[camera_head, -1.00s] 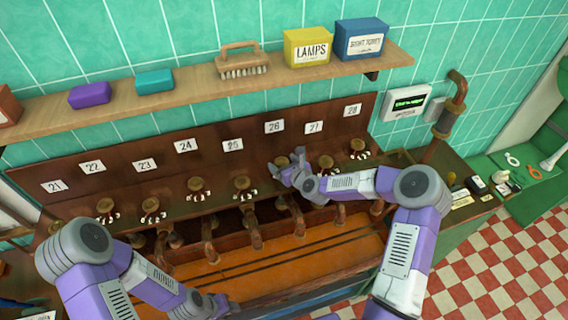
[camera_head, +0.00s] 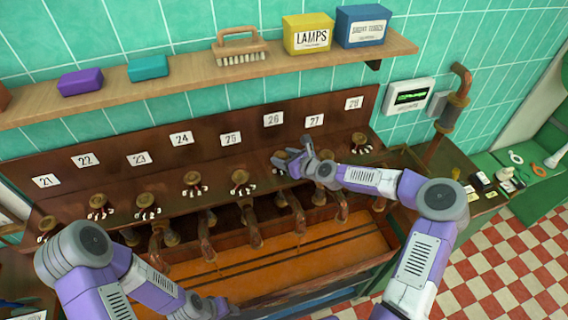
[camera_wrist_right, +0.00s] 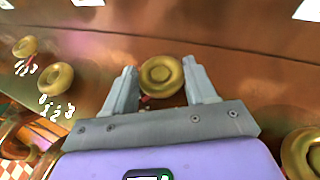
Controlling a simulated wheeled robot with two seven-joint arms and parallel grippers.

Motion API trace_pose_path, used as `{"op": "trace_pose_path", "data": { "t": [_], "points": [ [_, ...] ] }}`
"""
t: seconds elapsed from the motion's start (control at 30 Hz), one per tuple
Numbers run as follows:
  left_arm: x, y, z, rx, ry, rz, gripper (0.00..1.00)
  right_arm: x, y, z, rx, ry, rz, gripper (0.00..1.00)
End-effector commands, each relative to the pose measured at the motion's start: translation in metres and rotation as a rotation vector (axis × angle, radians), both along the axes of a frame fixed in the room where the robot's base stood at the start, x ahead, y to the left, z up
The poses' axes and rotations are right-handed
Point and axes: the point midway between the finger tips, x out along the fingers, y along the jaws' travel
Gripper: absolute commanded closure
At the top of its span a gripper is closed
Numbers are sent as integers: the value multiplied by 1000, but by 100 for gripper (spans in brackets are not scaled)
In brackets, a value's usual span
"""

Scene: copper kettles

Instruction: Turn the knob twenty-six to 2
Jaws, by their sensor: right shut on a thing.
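The label 26 (camera_head: 273,119) is on the brown back panel, and knob twenty-six, a round brass knob (camera_wrist_right: 162,75), sits below it. My right gripper (camera_head: 292,158) is at this knob and mostly covers it in the head view. In the right wrist view the two grey fingers of the gripper (camera_wrist_right: 161,88) stand on either side of the knob, shut on it. A small red mark shows beside the knob's lower left edge. The knob's digits are hidden, so its setting cannot be read. My left gripper (camera_head: 212,309) is low at the bottom edge, away from the knobs; its jaws are unclear.
Neighbouring knobs stand close on both sides, such as those under 25 (camera_head: 240,177) and 28 (camera_head: 358,139). Copper spouts (camera_head: 253,228) hang below over an orange tray (camera_head: 310,252). A wooden shelf (camera_head: 180,83) with boxes and a brush (camera_head: 240,50) runs above.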

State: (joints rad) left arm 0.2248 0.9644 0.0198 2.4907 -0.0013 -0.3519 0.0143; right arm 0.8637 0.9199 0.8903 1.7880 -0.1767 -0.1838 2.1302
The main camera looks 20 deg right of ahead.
Motion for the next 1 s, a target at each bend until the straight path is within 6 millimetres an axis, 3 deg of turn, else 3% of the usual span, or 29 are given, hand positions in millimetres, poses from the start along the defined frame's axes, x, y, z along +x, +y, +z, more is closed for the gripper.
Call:
{"op": "trace_pose_path", "data": {
  "t": [0.03,0.23,0.6,1.0],
  "points": [
    [0,0,-12,0,0,0,57,2,-4,-5,5,-3,36,74],
    [0,0,-23,0,0,0,57,5,-6,-1,1,-5,225,74],
    [0,0,-17,0,0,0,57,9,-8,2,-4,-5,549,74],
    [0,0,-14,0,0,0,57,11,-8,1,-4,-4,741,74]
  ]
}}
